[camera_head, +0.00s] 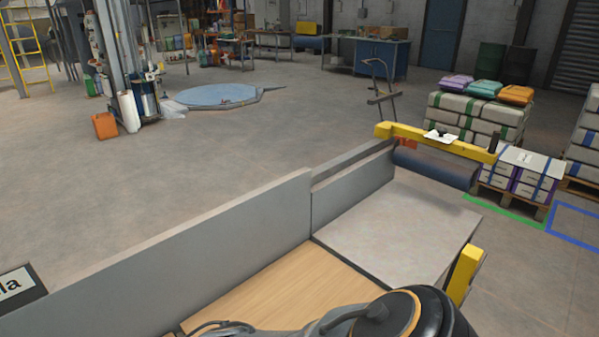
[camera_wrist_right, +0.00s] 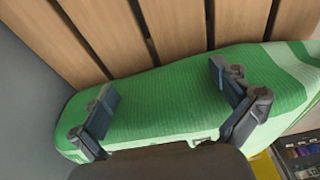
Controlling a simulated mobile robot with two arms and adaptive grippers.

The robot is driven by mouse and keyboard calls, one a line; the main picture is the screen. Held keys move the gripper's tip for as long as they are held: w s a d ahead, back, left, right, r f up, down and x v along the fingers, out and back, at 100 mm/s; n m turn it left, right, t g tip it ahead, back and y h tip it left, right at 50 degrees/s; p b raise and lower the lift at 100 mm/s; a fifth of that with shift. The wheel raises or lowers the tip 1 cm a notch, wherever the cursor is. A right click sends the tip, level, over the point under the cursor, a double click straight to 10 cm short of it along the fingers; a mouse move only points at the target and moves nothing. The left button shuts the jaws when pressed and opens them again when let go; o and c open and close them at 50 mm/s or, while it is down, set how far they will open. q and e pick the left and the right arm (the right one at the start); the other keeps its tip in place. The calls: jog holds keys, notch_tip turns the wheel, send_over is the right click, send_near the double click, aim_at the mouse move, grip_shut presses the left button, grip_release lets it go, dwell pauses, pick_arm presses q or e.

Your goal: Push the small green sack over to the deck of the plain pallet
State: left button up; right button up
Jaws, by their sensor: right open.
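A green ribbed sack (camera_wrist_right: 170,98) lies across the right wrist view, with a paler green band at its right end. My right gripper (camera_wrist_right: 165,105) is open, its two dark fingers spread apart in front of the sack. Whether they touch it I cannot tell. Wooden slats (camera_wrist_right: 178,22) with dark gaps, like a pallet deck, run along the sack's upper edge. I cannot tell whether the sack rests on them. The sack and both grippers are out of the head view, where part of my arm (camera_head: 395,315) fills the bottom edge.
A grey upright panel (camera_head: 220,240) runs beside a wooden surface (camera_head: 270,295) and a grey plate (camera_head: 400,225). A yellow bar (camera_head: 435,140) and a yellow post (camera_head: 465,270) stand close by. Stacked sacks (camera_head: 470,115) stand at right. The left floor is open.

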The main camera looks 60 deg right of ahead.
pick_arm(q)
jog(key=shift+f, duration=0.25)
pick_arm(e)
jog(key=shift+w+a, duration=0.1)
jog(key=shift+a, duration=0.45)
jog(key=shift+w+a+b, duration=0.1)
jog(key=shift+a+b, duration=0.25)
jog(key=shift+b, duration=0.1)
jog(key=a+b, duration=0.2)
jog(key=w+a+b, duration=0.1)
jog(key=a, duration=0.1)
jog(key=shift+w+a+f+b, duration=0.15)
jog(key=shift+a+b, duration=0.1)
jog(key=shift+b, duration=0.1)
jog(key=shift+w+a, duration=0.1)
jog(key=shift+a, duration=0.2)
jog(key=a+b, duration=0.2)
jog(key=shift+w+a+b, duration=0.1)
jog(key=shift+w+b, duration=0.2)
jog(key=shift+w, duration=0.05)
jog(key=shift+a+r, duration=0.1)
jog(key=shift+r, duration=0.1)
pick_arm(q)
jog(key=w+d+f, duration=0.1)
jog(key=w+f, duration=0.3)
jog(key=w, duration=0.1)
jog(key=shift+w+f, duration=0.2)
jog(key=shift+w, duration=0.1)
